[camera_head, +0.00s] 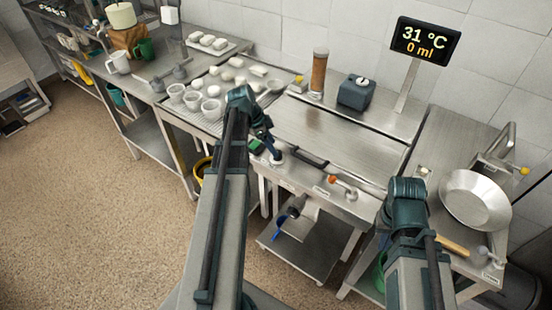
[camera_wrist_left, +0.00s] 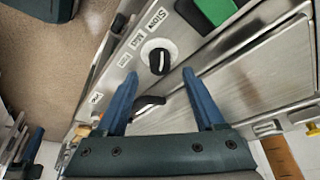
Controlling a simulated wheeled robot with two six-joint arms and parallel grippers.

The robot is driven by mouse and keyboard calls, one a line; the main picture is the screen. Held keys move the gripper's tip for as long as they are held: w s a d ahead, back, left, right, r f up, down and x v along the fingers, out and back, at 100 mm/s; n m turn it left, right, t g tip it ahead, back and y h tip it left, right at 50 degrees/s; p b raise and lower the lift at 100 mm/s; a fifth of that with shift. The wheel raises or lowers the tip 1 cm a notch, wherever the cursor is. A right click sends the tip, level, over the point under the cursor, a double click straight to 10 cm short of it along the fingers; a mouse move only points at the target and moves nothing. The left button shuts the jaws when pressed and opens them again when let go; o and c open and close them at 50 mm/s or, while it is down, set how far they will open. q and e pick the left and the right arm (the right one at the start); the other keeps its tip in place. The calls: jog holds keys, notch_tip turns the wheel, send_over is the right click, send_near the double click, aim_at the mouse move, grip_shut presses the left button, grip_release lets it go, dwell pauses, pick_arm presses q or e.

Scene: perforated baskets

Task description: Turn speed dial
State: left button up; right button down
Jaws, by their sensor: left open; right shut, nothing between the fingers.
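The speed dial (camera_wrist_left: 159,57) is a white round base with a black knob bearing a white line, on a steel front panel, with a "SLOW" label and other small labels beside it. In the head view the dial (camera_head: 277,158) is small, at the front edge of the steel machine. My left gripper (camera_wrist_left: 160,73) is open, its two blue fingers on either side of the dial in the picture. Whether they touch it cannot be told. In the head view my left gripper (camera_head: 269,149) is right by the dial. My right arm is at the right; its gripper is hidden.
An orange-knobbed lever (camera_head: 333,179) is further right on the front. Cups (camera_head: 177,92) and dough pieces stand left.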

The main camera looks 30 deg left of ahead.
pick_arm(q)
jog(key=shift+b+x, duration=1.3)
jog(key=shift+x, duration=0.7)
pick_arm(e)
notch_tip(320, 180, down, 4)
jog(key=shift+r, duration=0.2)
pick_arm(q)
grip_shut()
